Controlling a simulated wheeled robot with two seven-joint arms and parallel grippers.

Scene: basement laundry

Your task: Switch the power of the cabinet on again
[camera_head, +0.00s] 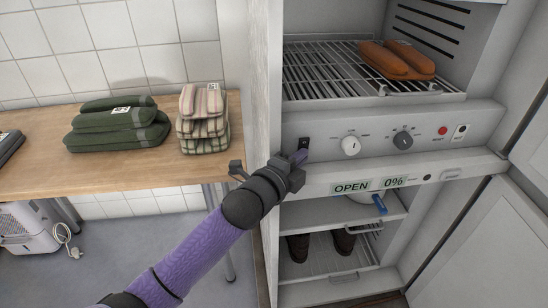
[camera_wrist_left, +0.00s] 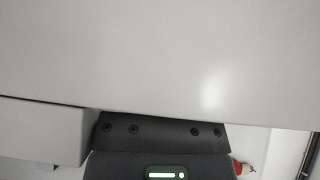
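The cabinet (camera_head: 440,120) stands open, with a grey control panel across its middle. A black rocker switch (camera_head: 304,143) sits at the panel's left end. My left gripper (camera_head: 299,157) is right at the switch, its tip just below it; I cannot tell whether they touch. Its fingers look close together, but the view does not settle whether they are shut. The display strip below shows OPEN (camera_head: 351,187) and 0% (camera_head: 394,182). The left wrist view shows a pale surface (camera_wrist_left: 160,60) close up and no fingers. My right gripper is not in view.
The panel also has a white knob (camera_head: 350,146), a dark knob (camera_head: 403,140) and a red button (camera_head: 442,130). Orange folded cloth (camera_head: 397,60) lies on the upper rack. The open door (camera_head: 480,250) is at right. A wooden table (camera_head: 110,176) with folded cloths is at left.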

